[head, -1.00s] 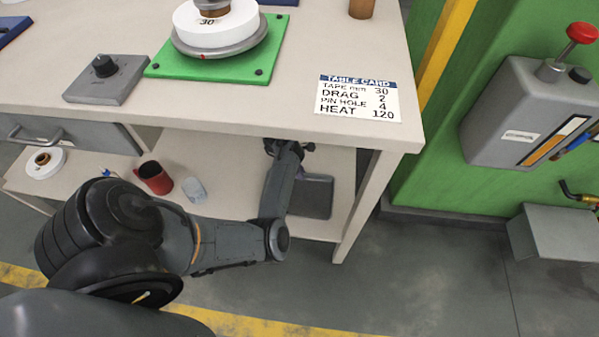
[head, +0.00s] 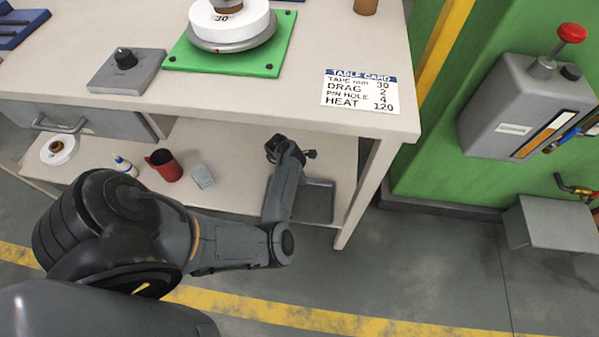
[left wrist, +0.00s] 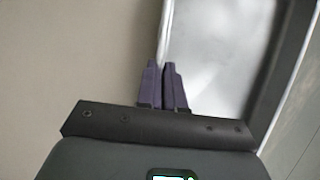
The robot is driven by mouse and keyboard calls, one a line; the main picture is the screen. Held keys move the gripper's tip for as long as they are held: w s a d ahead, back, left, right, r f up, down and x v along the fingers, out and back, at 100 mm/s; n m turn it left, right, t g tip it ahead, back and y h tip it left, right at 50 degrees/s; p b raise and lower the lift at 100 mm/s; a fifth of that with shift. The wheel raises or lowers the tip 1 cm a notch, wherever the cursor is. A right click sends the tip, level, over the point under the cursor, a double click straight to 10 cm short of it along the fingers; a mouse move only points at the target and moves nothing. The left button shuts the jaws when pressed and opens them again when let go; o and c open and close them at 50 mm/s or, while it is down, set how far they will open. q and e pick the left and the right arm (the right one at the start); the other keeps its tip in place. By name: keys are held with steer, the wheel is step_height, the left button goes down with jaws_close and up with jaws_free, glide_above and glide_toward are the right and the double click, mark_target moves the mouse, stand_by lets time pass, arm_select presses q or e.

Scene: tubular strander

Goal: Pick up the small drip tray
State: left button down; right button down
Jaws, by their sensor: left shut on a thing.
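The small drip tray (head: 318,204) is a shallow grey rectangular tray at the right end of the lower shelf, partly behind my left forearm in the head view. In the left wrist view its pale metallic inside (left wrist: 210,60) fills the upper right. My left gripper (left wrist: 163,70) has purple fingers shut on the tray's left rim. In the head view the left gripper (head: 302,178) is mostly hidden by its own wrist. I cannot tell whether the tray touches the shelf. My right gripper is out of view.
The lower shelf (head: 235,195) also holds a red mug (head: 164,166), a light grey block (head: 203,177), a small bottle (head: 124,166) and a white roll (head: 58,150). A table leg (head: 368,190) stands right of the tray.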

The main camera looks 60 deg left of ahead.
arm_select(q)
steer(key=shift+s+d, duration=0.25)
steer(key=shift+d, duration=0.1)
steer(key=c, duration=1.2)
jaws_free()
steer(key=shift+r, duration=0.1)
steer(key=shift+p+v, duration=4)
steer(key=shift+v, duration=1.35)
